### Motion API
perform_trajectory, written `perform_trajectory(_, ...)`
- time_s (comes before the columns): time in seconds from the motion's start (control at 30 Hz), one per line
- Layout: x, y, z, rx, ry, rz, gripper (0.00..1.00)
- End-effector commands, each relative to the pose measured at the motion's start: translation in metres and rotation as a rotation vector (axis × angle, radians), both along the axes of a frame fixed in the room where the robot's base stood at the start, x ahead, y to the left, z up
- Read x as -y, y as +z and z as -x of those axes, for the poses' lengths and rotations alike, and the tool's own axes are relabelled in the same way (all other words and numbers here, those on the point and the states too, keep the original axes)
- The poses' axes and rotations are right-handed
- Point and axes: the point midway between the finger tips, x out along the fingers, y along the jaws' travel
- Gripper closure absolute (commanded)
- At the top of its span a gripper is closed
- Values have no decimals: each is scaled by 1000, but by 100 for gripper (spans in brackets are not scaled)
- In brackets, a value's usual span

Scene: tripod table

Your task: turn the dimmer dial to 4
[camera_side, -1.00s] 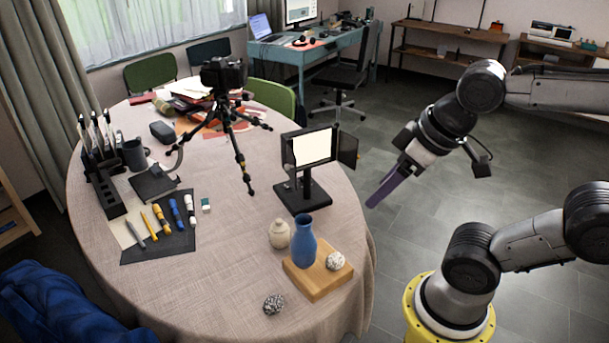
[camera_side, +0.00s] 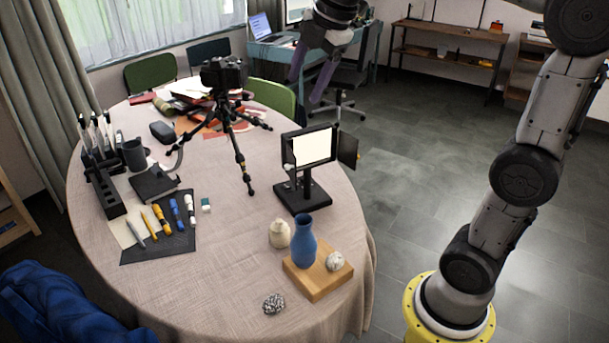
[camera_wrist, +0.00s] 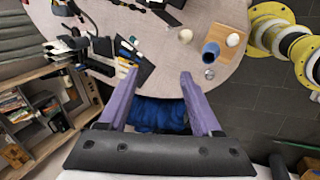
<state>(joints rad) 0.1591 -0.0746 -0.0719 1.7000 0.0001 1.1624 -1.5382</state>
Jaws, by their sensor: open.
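The lit panel lamp (camera_side: 314,147) stands upright on its dark square base (camera_side: 303,196) on the round table, in the side view. A small knob-like part (camera_side: 291,168) shows at the panel's lower left. It is too small to read, and I cannot tell whether it is the dimmer dial; no numbers are legible. My gripper (camera_side: 304,90) is high in the picture, above and apart from the lamp, with its purple fingers spread. In the wrist view my gripper (camera_wrist: 158,75) is open, with nothing between the fingers. I cannot make out the lamp clearly there.
A camera on a tripod (camera_side: 226,110) stands left of the lamp. Pens lie on a dark mat (camera_side: 178,240). The table's front is mostly clear.

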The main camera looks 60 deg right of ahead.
Motion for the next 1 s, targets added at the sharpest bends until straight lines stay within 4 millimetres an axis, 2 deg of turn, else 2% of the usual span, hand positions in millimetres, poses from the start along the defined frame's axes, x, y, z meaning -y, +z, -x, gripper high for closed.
perform_trajectory(0.03, 12, -4, -21, -25, 35, 21, 34)
perform_trajectory(0.1, 27, -10, -45, -54, 90, 50, 34)
perform_trajectory(0.27, 67, -37, -97, -124, 194, 93, 34)
perform_trajectory(0.37, 94, -62, -125, -168, 242, 107, 34)
perform_trajectory(0.5, 136, -108, -155, -232, 277, 102, 34)
perform_trajectory(0.6, 165, -148, -170, -274, 275, 86, 34)
perform_trajectory(0.73, 197, -200, -178, -327, 252, 53, 34)
perform_trajectory(0.9, 225, -257, -172, -391, 214, 3, 34)
perform_trajectory(1.0, 234, -277, -167, -416, 199, -17, 34)
